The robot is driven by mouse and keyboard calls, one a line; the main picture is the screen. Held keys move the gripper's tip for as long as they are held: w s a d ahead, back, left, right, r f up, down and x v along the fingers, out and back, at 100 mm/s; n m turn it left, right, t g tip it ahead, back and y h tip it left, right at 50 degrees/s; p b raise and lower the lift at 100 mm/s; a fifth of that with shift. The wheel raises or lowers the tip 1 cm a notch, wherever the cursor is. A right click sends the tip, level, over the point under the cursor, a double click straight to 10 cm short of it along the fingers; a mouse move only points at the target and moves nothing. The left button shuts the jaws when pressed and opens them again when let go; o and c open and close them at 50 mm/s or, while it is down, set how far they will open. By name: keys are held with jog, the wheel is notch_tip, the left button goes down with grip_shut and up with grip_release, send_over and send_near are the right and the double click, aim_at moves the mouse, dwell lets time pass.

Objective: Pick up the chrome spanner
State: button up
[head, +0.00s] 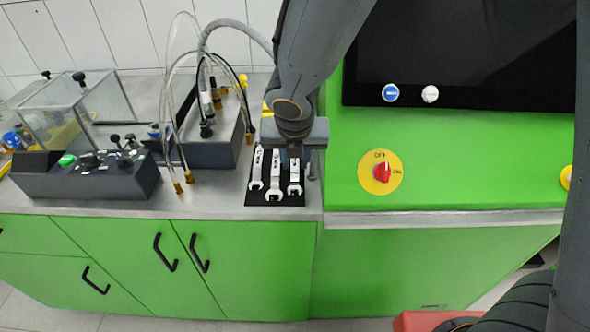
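Three silvery spanners lie side by side on a small black mat (287,200) near the front edge of the bench: a left one (257,168), a middle one (274,178) and a right one (295,175). All look metallic, and I cannot tell which is the chrome one. Their open jaws point to the front. My gripper (291,152) is above the back end of the mat, close over the right spanner's upper end. Its fingers are small and dark here, so I cannot tell whether they are open or touch a spanner.
A dark control box (85,178) and a clear tank (75,110) stand at the left. Hoses (172,110) hang down left of the mat. A green panel with a red-and-yellow switch (381,173) rises at the right. The grey bench top (215,195) is bare left of the mat.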

jog(key=shift+w+f, duration=0.3)
jog(key=shift+f, duration=0.35)
grip_shut()
jog(key=shift+r, duration=0.15)
